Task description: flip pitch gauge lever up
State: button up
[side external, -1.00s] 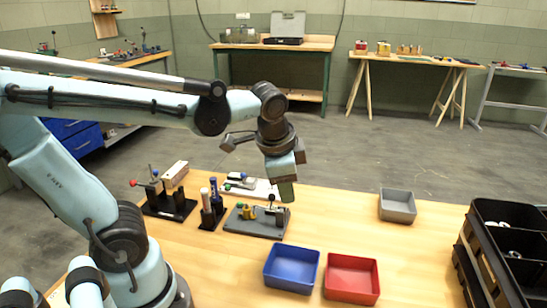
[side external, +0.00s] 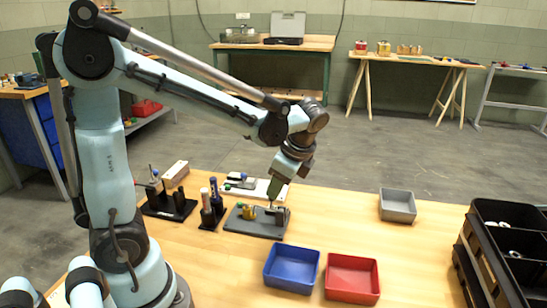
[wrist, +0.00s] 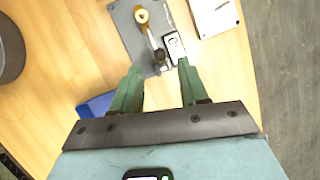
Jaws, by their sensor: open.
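The pitch gauge appears to be the dark grey plate (side external: 240,226) with a yellow brass part (side external: 249,212) on the wooden table. In the wrist view, the plate (wrist: 127,27) carries the brass part (wrist: 141,16), and a thin lever (wrist: 151,38) runs from it to a dark knob. My gripper (wrist: 158,68) is open, with two green fingers pointing down at the plate. In the side view my gripper (side external: 272,198) is just above the plate's right part and partly hides the lever. Contact cannot be told.
A white plate fixture (side external: 262,189) lies just behind. Black stands with upright cylinders (side external: 212,205) are close on the left. A blue bin (side external: 291,268) and a red bin (side external: 350,278) stand in front; a grey bin (side external: 397,205) is at right. Table between is clear.

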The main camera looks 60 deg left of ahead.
jog(key=shift+x, duration=3.25)
jog(key=shift+c, duration=0.4)
grip_shut()
